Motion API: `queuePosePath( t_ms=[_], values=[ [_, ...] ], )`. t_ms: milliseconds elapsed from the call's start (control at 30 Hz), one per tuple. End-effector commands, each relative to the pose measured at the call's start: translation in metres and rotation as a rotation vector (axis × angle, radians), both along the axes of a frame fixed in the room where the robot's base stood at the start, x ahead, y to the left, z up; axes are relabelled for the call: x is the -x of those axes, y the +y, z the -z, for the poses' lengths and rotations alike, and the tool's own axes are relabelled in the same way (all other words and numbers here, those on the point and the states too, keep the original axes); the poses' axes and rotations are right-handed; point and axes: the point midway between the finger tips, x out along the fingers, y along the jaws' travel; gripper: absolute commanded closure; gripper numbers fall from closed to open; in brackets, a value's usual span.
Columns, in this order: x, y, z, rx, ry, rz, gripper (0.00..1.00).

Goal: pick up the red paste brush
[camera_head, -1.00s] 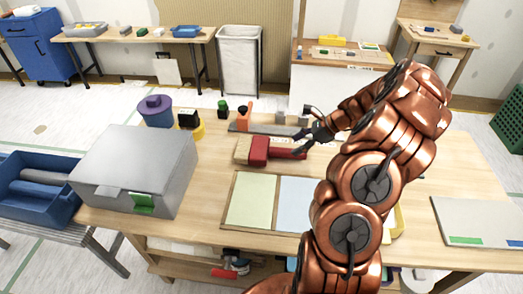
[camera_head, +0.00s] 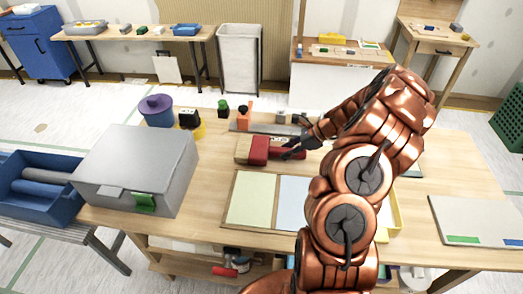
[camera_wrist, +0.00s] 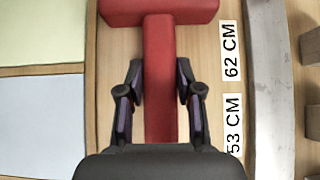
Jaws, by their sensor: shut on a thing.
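My gripper (camera_head: 293,150) is down at the handle, reaching in from the right. In the wrist view my gripper (camera_wrist: 160,78) has one finger on each side of the handle and is shut on it. The near end of the handle is hidden behind the gripper body. No lift off the board is visible.
A large grey box (camera_head: 135,160) stands on the left. Green (camera_head: 253,200) and pale blue (camera_head: 292,204) sheets lie in front of the brush. A long grey metal strip (camera_wrist: 268,90) runs alongside it.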

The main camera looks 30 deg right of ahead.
Motion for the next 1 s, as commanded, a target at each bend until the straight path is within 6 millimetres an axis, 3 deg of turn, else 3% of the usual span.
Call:
queuePosePath(
  t_ms=[233, 567, 1000],
  values=[
    [0.000, 0.000, 0.000, 0.000, 0.000, 0.000, 1.00],
    [0.000, 0.000, -0.003, 0.000, -0.001, -0.001, 1.00],
    [0.007, 0.005, -0.036, -0.003, 0.001, -0.002, 1.00]
  ],
)
